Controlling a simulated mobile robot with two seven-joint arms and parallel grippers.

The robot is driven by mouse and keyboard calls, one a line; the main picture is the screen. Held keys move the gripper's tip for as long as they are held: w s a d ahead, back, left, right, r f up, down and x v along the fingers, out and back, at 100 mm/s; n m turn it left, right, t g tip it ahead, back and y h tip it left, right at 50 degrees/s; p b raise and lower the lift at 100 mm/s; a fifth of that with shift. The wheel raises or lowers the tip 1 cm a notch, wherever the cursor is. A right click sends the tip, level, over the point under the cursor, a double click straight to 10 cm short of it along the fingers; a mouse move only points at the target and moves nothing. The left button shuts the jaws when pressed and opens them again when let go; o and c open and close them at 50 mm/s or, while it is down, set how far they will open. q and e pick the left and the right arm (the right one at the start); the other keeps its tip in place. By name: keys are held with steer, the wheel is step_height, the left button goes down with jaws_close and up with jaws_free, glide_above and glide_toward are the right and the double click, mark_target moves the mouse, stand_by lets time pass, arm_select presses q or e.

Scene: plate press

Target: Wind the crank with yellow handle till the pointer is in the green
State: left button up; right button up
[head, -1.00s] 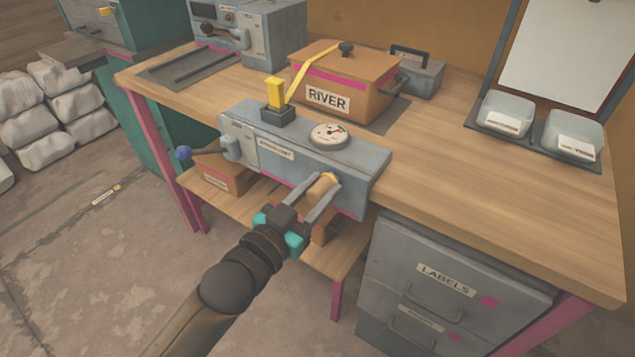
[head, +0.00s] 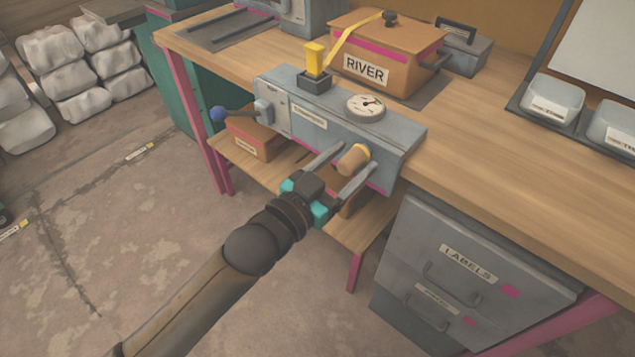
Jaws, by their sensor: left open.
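The crank's yellow handle (head: 353,158) is a tan-yellow knob on the front of the grey press box (head: 400,142), low on its right side. My left gripper (head: 358,156) is open, with one finger on each side of the handle and a visible gap on at least one side. The crank arm behind the handle is hidden. A round white dial (head: 366,106) sits on top of the box. Its pointer and coloured marks are too small to read surely. My right gripper is not in view.
A brown RIVER box (head: 390,48) is behind. Grey drawers (head: 440,265) stand right of the gripper; a low shelf (head: 352,236) is below.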

arm_select(q)
steer(key=p+v, duration=0.3)
steer(key=v, duration=1.1)
steer(key=shift+s+a, duration=0.2)
steer(key=shift+s, duration=0.1)
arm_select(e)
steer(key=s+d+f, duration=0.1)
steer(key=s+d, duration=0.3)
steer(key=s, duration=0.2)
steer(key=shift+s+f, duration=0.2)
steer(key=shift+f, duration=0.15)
